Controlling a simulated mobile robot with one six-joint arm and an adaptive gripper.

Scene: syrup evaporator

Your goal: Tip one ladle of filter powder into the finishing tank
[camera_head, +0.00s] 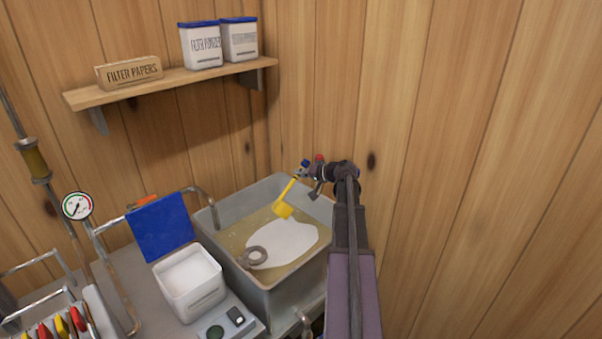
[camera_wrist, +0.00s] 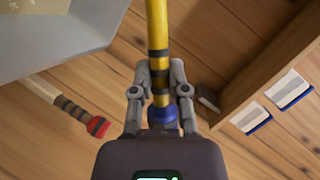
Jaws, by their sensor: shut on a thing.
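My gripper (camera_head: 316,178) is above the right far part of the grey finishing tank (camera_head: 206,222). It is shut on the blue-ended handle of the yellow ladle (camera_head: 283,209). In the wrist view, my gripper (camera_wrist: 160,68) has its fingers on either side of the banded yellow handle (camera_wrist: 157,25). The ladle slants down to the left, with its bowl low over the tank; the bowl's inside cannot be made out. A broad white patch (camera_head: 286,243) lies in the tank's yellowish liquid. The open white tub (camera_head: 193,303) beside the tank holds white powder (camera_head: 188,275).
A grey ring (camera_head: 254,257) lies at the white patch's left edge. A red-tipped rod (camera_wrist: 75,110) shows near my gripper. A wall shelf (camera_head: 130,88) bears filter papers (camera_head: 129,73) and two lidded tubs.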

